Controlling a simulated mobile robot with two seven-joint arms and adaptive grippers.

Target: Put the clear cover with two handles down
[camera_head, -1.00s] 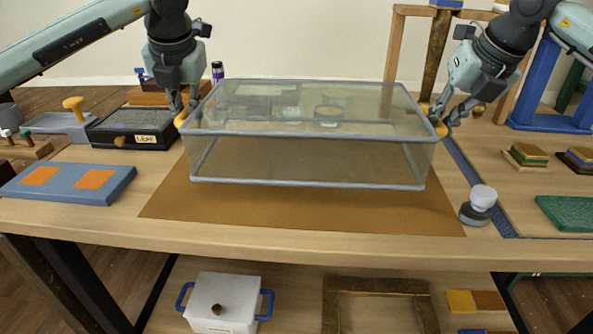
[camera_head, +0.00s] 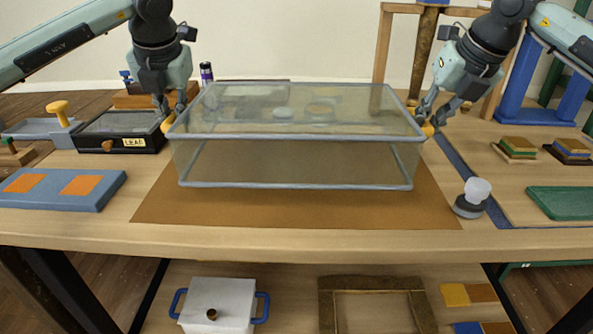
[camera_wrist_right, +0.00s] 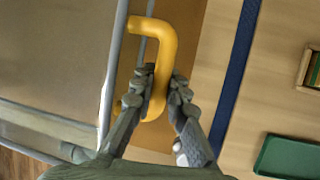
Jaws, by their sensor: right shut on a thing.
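The clear cover (camera_head: 300,165), a see-through box with grey edges, is level over a brown mat (camera_head: 300,212). I cannot tell whether its lower rim touches the mat. Its left yellow handle (camera_head: 168,123) is at my left gripper (camera_head: 171,110), whose fingers are beside it; their closure is unclear. My right gripper (camera_head: 433,115) is shut on the right yellow handle (camera_head: 428,129). The right wrist view shows this handle (camera_wrist_right: 163,60) between the fingers of the right gripper (camera_wrist_right: 162,98). Blurred round shapes show through the cover's top.
A blue board with orange squares (camera_head: 62,189) and a tray labelled LEAF (camera_head: 120,133) are at left. A small white-topped jar (camera_head: 473,198), a blue strip (camera_head: 462,172) and a green tray (camera_head: 560,203) are at right. A white lidded pot (camera_head: 218,303) stands below.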

